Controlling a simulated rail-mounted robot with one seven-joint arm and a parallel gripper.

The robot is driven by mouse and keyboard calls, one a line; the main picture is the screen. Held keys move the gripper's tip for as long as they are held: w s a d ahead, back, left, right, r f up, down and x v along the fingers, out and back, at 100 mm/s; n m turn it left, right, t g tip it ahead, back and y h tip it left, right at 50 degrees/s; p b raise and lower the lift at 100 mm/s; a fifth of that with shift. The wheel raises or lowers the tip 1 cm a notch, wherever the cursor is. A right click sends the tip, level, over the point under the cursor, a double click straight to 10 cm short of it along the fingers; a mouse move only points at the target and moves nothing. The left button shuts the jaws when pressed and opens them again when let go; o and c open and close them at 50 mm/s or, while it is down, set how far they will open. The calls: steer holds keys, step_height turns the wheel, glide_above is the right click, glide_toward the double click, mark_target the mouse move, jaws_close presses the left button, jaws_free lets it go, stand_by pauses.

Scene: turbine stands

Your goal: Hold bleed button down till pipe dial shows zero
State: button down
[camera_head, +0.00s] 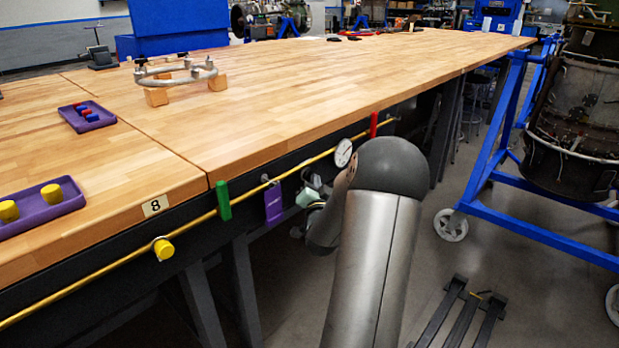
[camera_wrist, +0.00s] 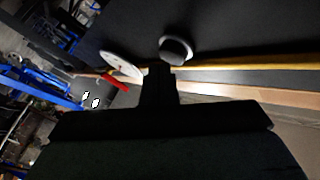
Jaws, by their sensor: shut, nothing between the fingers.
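The pipe dial (camera_head: 343,152) is a small white round gauge on the yellow pipe (camera_head: 110,269) along the table's front edge. Its needle is too small to read; in the wrist view the dial (camera_wrist: 120,66) is seen at a steep slant. A round dark button with a pale rim (camera_wrist: 175,49), seemingly the bleed button, sits on the black panel beside the pipe. My gripper (camera_wrist: 160,69) is shut and empty, its tips just below the button in the picture. I cannot tell whether they touch it. In the head view my arm partly hides the gripper.
A red handle (camera_head: 374,124), green handle (camera_head: 222,200), purple tag-like piece (camera_head: 273,205) and yellow knob (camera_head: 163,249) are along the table front. Purple trays (camera_head: 87,117) and a metal ring on wooden blocks (camera_head: 176,73) are on the tabletop. A blue wheeled stand (camera_head: 487,160) is at right.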

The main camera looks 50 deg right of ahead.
steer(key=shift+w, duration=0.45)
stand_by(2.2)
steer(key=shift+s+b, duration=0.1)
steer(key=shift+b, duration=0.2)
stand_by(0.4)
steer(key=shift+s+b, duration=0.3)
steer(key=shift+s, duration=0.5)
steer(key=shift+s, duration=0.1)
steer(key=shift+s+b, duration=0.55)
steer(key=shift+s, duration=1.85)
